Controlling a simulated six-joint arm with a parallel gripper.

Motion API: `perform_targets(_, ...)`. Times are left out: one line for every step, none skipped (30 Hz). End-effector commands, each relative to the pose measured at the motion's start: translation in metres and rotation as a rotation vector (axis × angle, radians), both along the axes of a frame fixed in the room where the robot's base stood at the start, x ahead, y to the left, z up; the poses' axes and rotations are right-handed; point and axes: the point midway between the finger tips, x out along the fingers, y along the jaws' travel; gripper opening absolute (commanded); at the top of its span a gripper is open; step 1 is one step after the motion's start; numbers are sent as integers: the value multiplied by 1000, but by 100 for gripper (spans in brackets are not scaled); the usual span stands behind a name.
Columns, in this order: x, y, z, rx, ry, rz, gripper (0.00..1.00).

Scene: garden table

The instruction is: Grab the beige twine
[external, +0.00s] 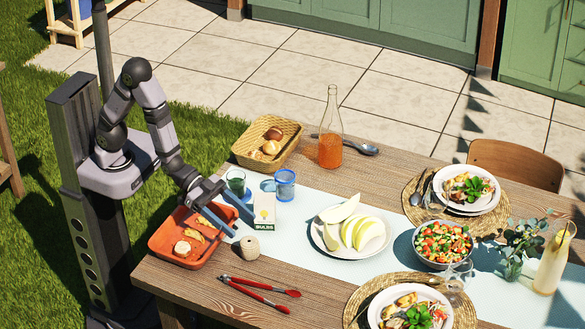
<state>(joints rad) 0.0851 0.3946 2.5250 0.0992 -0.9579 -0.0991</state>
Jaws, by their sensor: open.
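The beige twine (250,247) is a small round ball with a dark hole on top. It sits on the table near the edge of the pale runner, in front of the white bulbs box. My gripper (243,227) reaches in from the left, with two blue-grey fingers spread apart and nothing visible between them. The fingertips are just above and behind the twine in the picture. I cannot tell how high they are. The twine shows almost whole.
An orange tray (182,256) with food lies left of the twine. The white bulbs box (264,212) and two cups (285,186) stand close behind. Red-handled tongs (258,293) lie in front. A plate of melon (350,250) is to the right.

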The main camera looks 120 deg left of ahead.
Motion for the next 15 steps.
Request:
perform_targets(0,0,-8,1,5,0,67)
perform_targets(0,0,-10,0,3,0,67)
perform_targets(-1,0,-14,1,4,0,67)
perform_targets(0,0,-17,1,4,0,67)
perform_targets(0,0,-19,0,2,0,67)
perform_targets(0,0,-21,0,2,0,67)
perform_targets(0,0,-23,0,3,0,67)
perform_targets(0,0,-24,0,2,0,67)
perform_targets(0,0,-25,0,0,-1,67)
perform_targets(0,0,-25,0,0,-1,67)
perform_targets(0,0,-25,-1,-1,-1,67)
perform_targets(0,-1,-25,-1,-1,-1,67)
perform_targets(0,-1,-25,-1,-1,-1,67)
perform_targets(0,-1,-25,-1,-1,-1,67)
perform_targets(0,-1,-26,0,0,-1,67)
